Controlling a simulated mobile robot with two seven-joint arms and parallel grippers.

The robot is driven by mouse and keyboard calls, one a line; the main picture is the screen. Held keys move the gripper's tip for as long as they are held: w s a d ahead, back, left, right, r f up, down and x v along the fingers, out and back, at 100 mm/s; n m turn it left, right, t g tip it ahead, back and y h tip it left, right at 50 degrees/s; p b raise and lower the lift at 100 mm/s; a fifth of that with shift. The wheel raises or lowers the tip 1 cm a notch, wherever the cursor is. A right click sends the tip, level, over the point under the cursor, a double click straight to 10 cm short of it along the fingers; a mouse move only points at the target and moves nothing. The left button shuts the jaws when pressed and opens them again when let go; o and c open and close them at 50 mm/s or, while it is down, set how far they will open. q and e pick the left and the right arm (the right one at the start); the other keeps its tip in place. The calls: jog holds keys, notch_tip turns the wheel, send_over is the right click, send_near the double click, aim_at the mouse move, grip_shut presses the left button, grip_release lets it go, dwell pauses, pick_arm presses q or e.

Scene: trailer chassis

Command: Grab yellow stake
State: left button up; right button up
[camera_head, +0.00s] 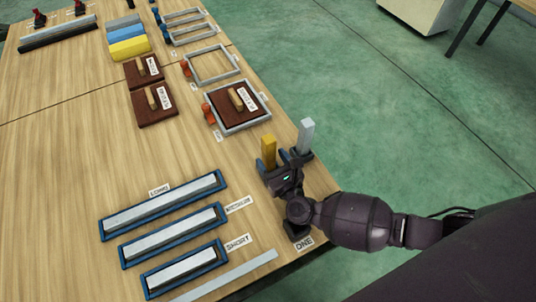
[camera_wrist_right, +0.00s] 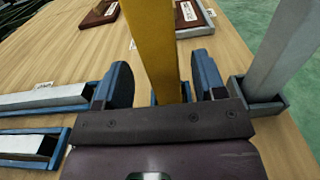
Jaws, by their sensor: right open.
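The yellow stake (camera_head: 268,152) stands upright near the right edge of the wooden table in the head view. In the right wrist view the yellow stake (camera_wrist_right: 153,45) rises between the two blue fingers, its foot at a blue holder. My right gripper (camera_head: 271,166) is at the stake's lower part. In the right wrist view the right gripper (camera_wrist_right: 160,82) is open, with a gap beside the stake on each side. My left gripper is not in view.
A grey stake (camera_head: 306,135) stands in a holder close to the right of my gripper. Blue trays (camera_head: 172,235) with grey bars lie to the left. A grey frame with a brown block (camera_head: 222,115) lies behind. The table edge is close on the right.

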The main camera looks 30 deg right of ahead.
jog(key=w, duration=0.4)
jog(key=shift+w+r, duration=0.15)
jog(key=shift+w, duration=0.05)
jog(key=c, duration=1.1)
jog(key=shift+c, duration=0.2)
jog(key=shift+r, duration=0.15)
